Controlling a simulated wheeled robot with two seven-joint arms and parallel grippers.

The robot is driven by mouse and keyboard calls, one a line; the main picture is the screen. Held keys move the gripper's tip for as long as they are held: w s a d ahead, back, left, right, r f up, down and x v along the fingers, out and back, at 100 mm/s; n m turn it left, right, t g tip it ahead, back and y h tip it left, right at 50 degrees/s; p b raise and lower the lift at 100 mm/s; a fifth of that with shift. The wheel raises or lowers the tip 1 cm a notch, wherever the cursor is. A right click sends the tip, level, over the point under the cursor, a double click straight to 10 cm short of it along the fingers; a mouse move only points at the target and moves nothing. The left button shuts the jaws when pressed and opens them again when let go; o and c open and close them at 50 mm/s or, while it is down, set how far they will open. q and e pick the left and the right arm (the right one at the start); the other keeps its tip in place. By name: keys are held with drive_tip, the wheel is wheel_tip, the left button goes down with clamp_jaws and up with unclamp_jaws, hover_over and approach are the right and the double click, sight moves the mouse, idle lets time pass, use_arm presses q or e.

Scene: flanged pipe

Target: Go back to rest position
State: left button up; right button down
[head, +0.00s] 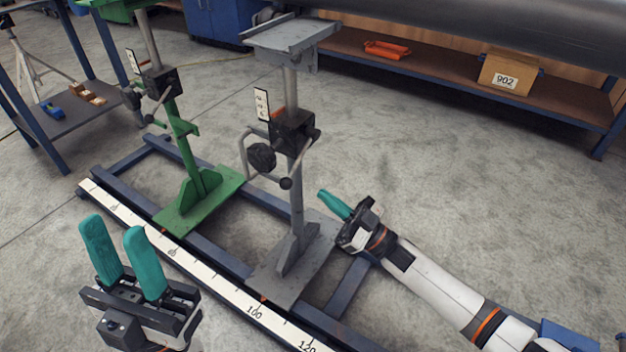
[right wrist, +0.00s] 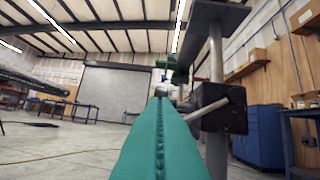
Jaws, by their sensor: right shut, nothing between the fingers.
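My left gripper (head: 125,264) is at the lower left of the head view, its two teal fingers spread apart with nothing between them. My right gripper (head: 335,204) is to the right of the grey stand, its teal fingers together and empty. In the right wrist view the closed teal fingers (right wrist: 160,140) fill the lower middle. The grey stand (head: 293,150) has a flat top, a black clamp block and a hand knob. The green stand (head: 200,185) is to its left. My right gripper looks apart from the grey stand's post.
Both stands are on a blue rail frame with a white scale (head: 215,285). A bench at the back has an orange tray (head: 387,50) and a cardboard box (head: 508,75) marked 902 on its shelf. A blue-legged table (head: 70,112) is at the left. Bare floor (head: 470,170) lies at the right.

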drive_tip(key=shift+s+d+f, duration=0.3)
drive_tip(key=shift+d, duration=0.15)
